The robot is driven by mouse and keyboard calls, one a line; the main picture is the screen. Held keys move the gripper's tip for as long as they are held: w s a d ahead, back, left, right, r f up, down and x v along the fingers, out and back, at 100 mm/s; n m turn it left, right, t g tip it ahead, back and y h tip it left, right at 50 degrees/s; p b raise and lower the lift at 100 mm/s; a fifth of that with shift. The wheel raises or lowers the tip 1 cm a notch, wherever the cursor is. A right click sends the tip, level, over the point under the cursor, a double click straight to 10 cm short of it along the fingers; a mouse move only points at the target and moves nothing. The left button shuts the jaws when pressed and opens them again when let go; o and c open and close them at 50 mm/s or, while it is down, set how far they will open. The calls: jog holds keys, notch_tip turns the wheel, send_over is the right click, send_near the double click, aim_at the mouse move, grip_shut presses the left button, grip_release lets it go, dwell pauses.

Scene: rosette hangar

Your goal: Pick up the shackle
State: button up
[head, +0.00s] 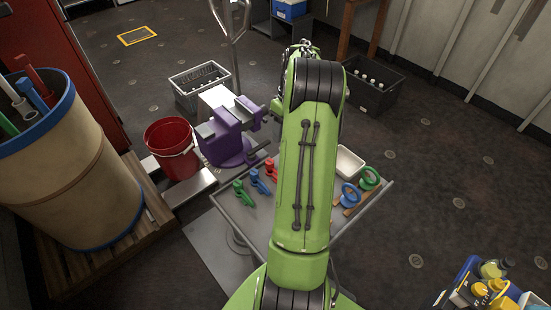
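A low metal work table (380,207) stands in the middle, partly covered by my green arm. On its left side lie small green (243,194), blue (259,181) and red (271,169) fittings in a row. On its right side are a blue ring-shaped item (350,196) and a green one (370,179). I cannot tell at this size which, if any, is the shackle. My arm hides the middle of the table. My gripper is not visible; the arm blocks the view beyond it.
A purple vise (225,142) stands at the table's back left, beside a red bucket (170,142). A white tray (349,162) is at the back right. A large barrel (65,180) stands left. Open floor lies right, with a yellow-and-blue container (460,283) near the corner.

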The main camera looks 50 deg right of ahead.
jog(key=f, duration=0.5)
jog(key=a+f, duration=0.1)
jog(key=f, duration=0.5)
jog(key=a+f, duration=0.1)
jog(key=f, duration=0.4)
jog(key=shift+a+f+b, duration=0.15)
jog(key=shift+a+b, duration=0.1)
jog(key=shift+b, duration=0.15)
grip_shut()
